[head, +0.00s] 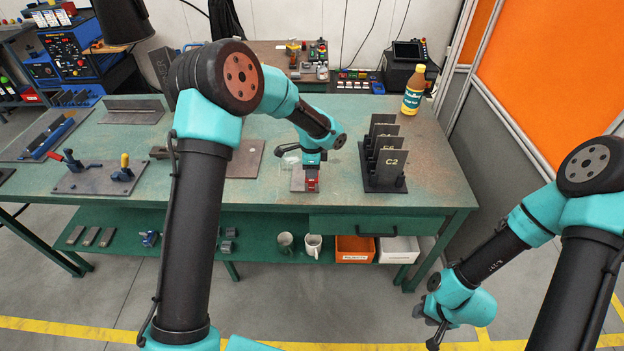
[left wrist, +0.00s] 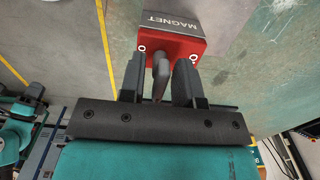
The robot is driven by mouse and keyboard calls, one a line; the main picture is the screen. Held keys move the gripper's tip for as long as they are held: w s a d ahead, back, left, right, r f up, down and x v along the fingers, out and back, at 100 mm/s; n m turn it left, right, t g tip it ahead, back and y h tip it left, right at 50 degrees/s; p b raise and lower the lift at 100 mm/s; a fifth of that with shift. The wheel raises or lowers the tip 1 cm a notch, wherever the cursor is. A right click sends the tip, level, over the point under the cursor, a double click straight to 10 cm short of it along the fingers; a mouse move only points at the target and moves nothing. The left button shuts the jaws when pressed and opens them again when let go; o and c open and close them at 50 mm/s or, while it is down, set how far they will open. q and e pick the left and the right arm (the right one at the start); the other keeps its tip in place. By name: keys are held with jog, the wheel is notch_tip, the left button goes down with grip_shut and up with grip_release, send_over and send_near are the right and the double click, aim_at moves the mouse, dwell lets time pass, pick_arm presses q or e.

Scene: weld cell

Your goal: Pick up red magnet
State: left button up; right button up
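The red magnet (head: 312,184) stands near the table's front edge, at the middle of the head view. In the left wrist view the red block (left wrist: 172,42) shows its dark "MAGNET" label, two light round spots and a dark handle (left wrist: 160,72). My left gripper (head: 312,168) is right at the magnet from above. Its fingers (left wrist: 159,82) stand open on both sides of the handle, with a visible gap on the left side. My right gripper (head: 432,328) hangs low at the right, off the table; its fingers are too unclear to judge.
A black rack (head: 383,182) with upright plates, one marked C2, stands to the right. A bottle (head: 413,90) is at the back right. A clamp fixture (head: 95,178) sits at the left. The green tabletop (head: 440,170) is bare right of the rack.

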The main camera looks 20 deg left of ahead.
pick_arm(q)
grip_shut()
dwell(1.1)
